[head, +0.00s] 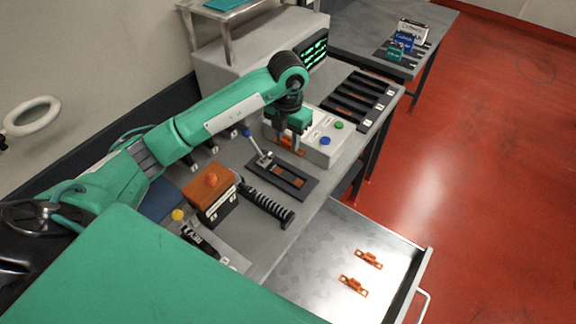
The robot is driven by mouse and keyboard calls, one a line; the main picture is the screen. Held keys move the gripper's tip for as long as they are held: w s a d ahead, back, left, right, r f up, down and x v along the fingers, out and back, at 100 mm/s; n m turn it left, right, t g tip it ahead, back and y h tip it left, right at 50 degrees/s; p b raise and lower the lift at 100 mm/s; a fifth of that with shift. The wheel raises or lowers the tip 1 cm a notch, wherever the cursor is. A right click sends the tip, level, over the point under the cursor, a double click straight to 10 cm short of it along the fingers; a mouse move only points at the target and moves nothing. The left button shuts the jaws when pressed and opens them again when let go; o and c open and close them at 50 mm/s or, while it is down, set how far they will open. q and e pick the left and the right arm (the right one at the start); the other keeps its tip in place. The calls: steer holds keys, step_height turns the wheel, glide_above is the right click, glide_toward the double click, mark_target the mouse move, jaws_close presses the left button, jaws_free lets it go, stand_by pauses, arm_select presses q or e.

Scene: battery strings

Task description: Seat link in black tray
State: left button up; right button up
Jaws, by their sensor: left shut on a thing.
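My left gripper (288,144) comes down from above in front of the grey button box and is shut on an orange link (284,141). The fingers partly hide the link. A low black tray (306,192) lies on the bench just nearer to me, with a grey lever clamp (262,157) at its left end and an orange-brown patch inside. The held link is apart from this tray, beyond it in the picture. Two more orange links (368,259) and (353,285) lie in the open metal drawer. My right gripper is not in view.
The button box (318,150) with green and blue buttons stands behind. A black slotted rack (358,98) is at the back right. A black ribbed handle (267,206) and an orange-topped box (211,193) are on the near bench. The open drawer (335,240) juts out at the lower right.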

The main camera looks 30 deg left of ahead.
arm_select(q)
steer(key=p, duration=0.2)
glide_above(288, 177)
step_height(288, 177, down, 9)
steer(key=shift+r, duration=0.1)
step_height(288, 177, down, 3)
steer(key=shift+f+p, duration=0.2)
steer(key=shift+p, duration=0.4)
steer(key=shift+f, duration=0.35)
steer(key=shift+f, duration=0.1)
steer(key=shift+f, duration=0.15)
steer(key=o, duration=1)
